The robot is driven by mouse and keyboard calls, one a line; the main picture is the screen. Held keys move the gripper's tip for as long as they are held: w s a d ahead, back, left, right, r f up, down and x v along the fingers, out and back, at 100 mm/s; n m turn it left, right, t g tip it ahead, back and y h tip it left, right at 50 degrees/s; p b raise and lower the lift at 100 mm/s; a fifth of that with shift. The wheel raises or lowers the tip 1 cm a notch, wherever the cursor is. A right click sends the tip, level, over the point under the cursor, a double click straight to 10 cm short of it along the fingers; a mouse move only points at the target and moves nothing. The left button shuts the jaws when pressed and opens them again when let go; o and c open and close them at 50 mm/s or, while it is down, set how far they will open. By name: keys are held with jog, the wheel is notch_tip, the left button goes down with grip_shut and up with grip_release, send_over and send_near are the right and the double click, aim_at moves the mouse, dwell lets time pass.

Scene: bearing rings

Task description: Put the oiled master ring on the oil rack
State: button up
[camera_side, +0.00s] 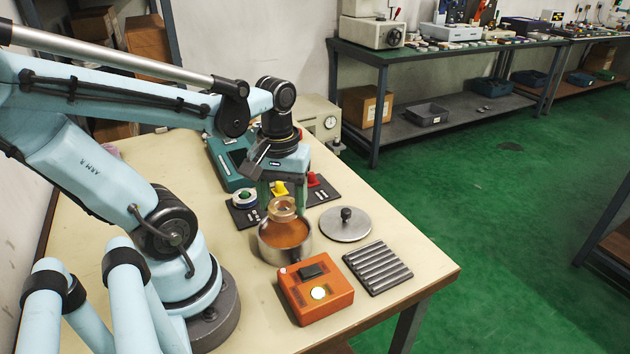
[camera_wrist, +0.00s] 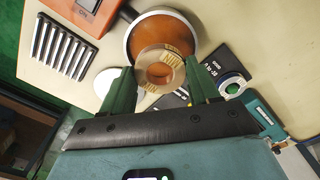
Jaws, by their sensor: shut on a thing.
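My gripper (camera_wrist: 156,92) is shut on a pale amber, see-through ring (camera_wrist: 157,66), with one green finger on each side of it. In the side view the ring (camera_side: 282,207) is at the mouth of a round metal pot (camera_side: 268,246) filled with orange-brown oil (camera_side: 284,233). Whether the ring's lower edge touches the oil I cannot tell. The oil rack may be the dark ribbed metal rack (camera_side: 377,267), which lies flat and empty at the table's front right. It also shows at the upper left of the wrist view (camera_wrist: 60,47).
An orange box (camera_side: 316,292) with a lit round button stands between the pot and the table's front edge. A metal lid with a knob (camera_side: 345,223) lies right of the pot. Dark mats with a white-and-green ring (camera_side: 244,199) and yellow and red pieces lie behind. The table's right edge is near the rack.

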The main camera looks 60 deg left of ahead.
jog(key=w+d+m, duration=0.3)
jog(key=w+d, duration=0.2)
jog(key=w, duration=0.3)
jog(key=m, duration=0.3)
send_over(378, 263)
jog(key=shift+f, duration=2.3)
jog(key=shift+f, duration=1.4)
jog(key=o, duration=1.3)
